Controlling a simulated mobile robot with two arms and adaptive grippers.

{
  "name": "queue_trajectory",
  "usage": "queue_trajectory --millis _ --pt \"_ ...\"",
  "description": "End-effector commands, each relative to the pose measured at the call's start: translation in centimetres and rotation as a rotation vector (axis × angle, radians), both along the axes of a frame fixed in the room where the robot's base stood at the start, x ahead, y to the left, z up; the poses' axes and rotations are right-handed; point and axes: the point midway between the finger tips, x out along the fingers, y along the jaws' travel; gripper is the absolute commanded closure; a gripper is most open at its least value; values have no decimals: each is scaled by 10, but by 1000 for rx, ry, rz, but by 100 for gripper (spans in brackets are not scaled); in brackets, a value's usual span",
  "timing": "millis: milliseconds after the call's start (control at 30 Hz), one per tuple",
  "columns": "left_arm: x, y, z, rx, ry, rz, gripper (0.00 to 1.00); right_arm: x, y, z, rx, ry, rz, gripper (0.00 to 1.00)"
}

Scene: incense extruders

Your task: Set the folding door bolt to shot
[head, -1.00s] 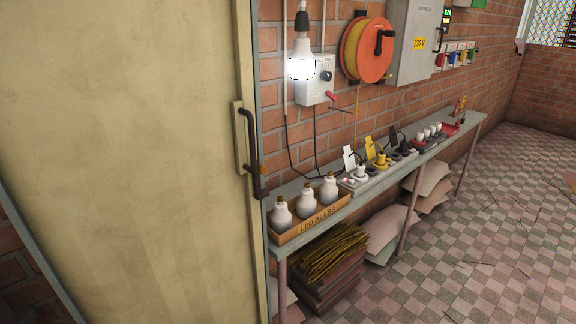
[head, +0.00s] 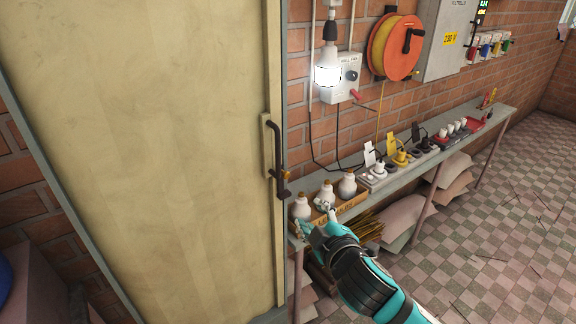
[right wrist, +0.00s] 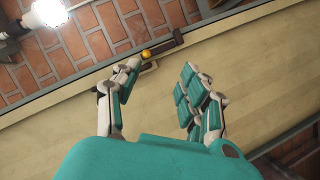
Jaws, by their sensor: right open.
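The tall cream folding door (head: 150,150) fills the left of the head view. A dark vertical bar-shaped handle (head: 279,150) is on a pale plate near its right edge, with a dark block (head: 283,197) at the lower end. In the right wrist view a dark bar (right wrist: 170,46) and an orange knob (right wrist: 147,53) lie along the door's edge, beyond the fingertips. I cannot tell the bolt's exact position. My right gripper (head: 316,219) is open and empty, below and right of the handle, apart from it. My left gripper is not in view.
A narrow shelf (head: 462,123) runs along the brick wall, carrying a box of bulbs (head: 347,207), plugs and sockets. A lit bulb (head: 327,76) hangs above it. An orange cable reel (head: 394,47) and a grey cabinet (head: 447,40) are on the wall.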

Motion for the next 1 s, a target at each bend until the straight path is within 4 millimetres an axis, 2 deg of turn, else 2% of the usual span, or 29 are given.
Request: queue_trajectory --millis 33,100,267,800,1000 --pt "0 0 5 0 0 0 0 -6 3 19 -8 -26 13 57" --pt "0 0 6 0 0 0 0 -10 6 29 -14 -43 23 57" --pt "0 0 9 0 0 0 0 0 10 30 -16 -49 24 57" --pt "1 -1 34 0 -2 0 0 105 43 6 -15 -49 23 57" --pt "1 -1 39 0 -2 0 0 134 53 -2 -12 -49 24 57"
